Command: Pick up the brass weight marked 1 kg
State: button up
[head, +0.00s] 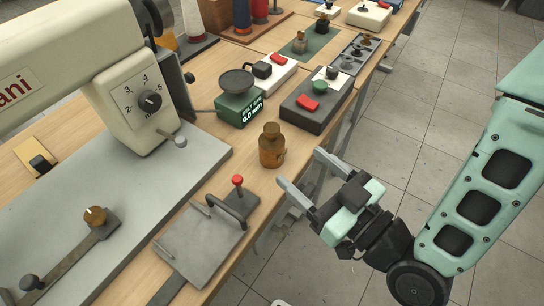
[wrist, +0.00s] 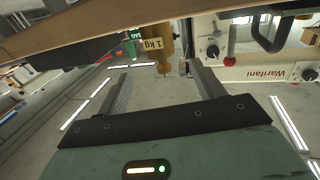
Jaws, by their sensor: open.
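The brass weight (head: 271,146) stands upright on the wooden bench near its front edge, a knobbed cylinder with a label on its side. In the wrist view the brass weight (wrist: 167,50) shows beyond my fingers, and its tan label reads 1 kg. My gripper (head: 301,168) is open and empty, just off the bench edge to the right of the weight, fingers pointing toward it. In the wrist view my gripper (wrist: 157,78) has its two fingers wide apart, with the weight roughly between their directions but apart from them.
A grey clamp plate (head: 205,240) with a black handle and red knob (head: 238,180) lies in front of the weight. A green readout box (head: 240,108) and a dark button box (head: 316,105) stand behind it. A large cream sewing machine (head: 130,95) fills the left. Floor is free at right.

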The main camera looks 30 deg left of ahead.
aim_at(263, 134)
jog(key=shift+f+b+x, duration=0.15)
jog(key=shift+b+x, duration=0.5)
jog(key=shift+b, duration=0.75)
jog(key=shift+f+b+x, duration=0.15)
jog(key=shift+b+x, duration=0.55)
jog(key=shift+b, duration=0.65)
jog(key=shift+w+a+r+b, duration=0.15)
jog(key=shift+a+b, duration=0.3)
jog(key=shift+b, duration=0.45)
jog(key=shift+w+a+r+p, duration=0.2)
jog(key=shift+a+p, duration=0.2)
jog(key=shift+a, duration=0.2)
jog(key=shift+x, duration=3.05)
jog(key=shift+f, duration=0.2)
jog(key=c, duration=1.5)
jog(key=shift+r, duration=0.1)
